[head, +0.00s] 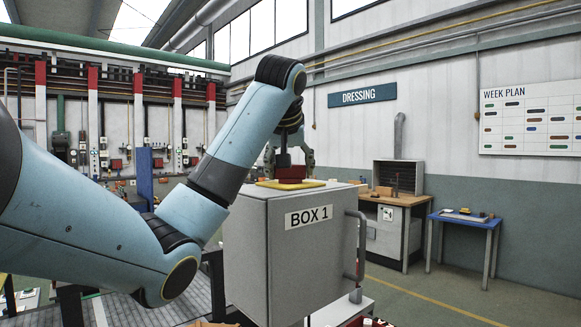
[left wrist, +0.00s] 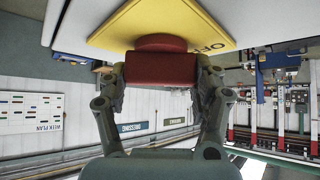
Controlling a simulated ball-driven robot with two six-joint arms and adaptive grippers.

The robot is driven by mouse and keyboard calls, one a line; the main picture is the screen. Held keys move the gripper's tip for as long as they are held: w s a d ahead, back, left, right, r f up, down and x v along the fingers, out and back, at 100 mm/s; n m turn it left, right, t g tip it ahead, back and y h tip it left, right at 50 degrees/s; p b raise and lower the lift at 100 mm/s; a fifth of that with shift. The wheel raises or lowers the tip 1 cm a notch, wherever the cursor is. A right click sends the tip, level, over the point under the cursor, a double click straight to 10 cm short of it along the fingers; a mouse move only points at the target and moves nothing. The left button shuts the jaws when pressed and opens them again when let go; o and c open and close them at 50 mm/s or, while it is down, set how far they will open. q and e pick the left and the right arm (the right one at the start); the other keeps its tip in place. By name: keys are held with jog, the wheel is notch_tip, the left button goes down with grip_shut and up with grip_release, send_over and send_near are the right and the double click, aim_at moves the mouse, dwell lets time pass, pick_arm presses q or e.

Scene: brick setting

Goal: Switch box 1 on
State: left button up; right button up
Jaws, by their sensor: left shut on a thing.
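Box 1 (head: 310,250) is a grey cabinet with a "BOX 1" label on its front. A yellow plate (head: 291,184) lies on its top, with a red switch handle (head: 291,173) on it. In the left wrist view the yellow plate (left wrist: 190,20) carries the word "OFF" to the right of the red handle (left wrist: 160,68). My left gripper (head: 290,158) comes down over the handle from above. In the left wrist view my left gripper (left wrist: 160,85) has its fingers on both sides of the red handle, shut on it. My right gripper is not in view.
A grey bar handle (head: 357,250) sticks out at the box's right side. A wooden workbench (head: 395,200) and a blue table (head: 463,218) stand farther back on the right. The floor between box and blue table looks free.

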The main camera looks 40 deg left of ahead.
pick_arm(q)
jog(key=shift+a+m+t+h, duration=0.1)
jog(key=shift+m+t+h, duration=0.3)
jog(key=shift+m+h, duration=0.3)
jog(key=m+h, duration=0.1)
jog(key=m, duration=0.1)
jog(key=shift+m+t+h+b, duration=0.3)
jog(key=shift+m+t, duration=0.1)
jog(key=m+h, duration=0.4)
jog(key=m, duration=0.1)
jog(key=shift+p, duration=0.3)
jog(key=m+g+h, duration=0.1)
jog(key=m+h, duration=0.2)
jog(key=m, duration=0.2)
jog(key=shift+m+h, duration=0.3)
jog(key=shift+h, duration=0.1)
jog(key=shift+m+g+h, duration=0.7)
jog(key=shift+m+g, duration=0.1)
jog(key=shift+m, duration=0.7)
jog(key=o, duration=1.2)
jog(key=shift+c, duration=0.2)
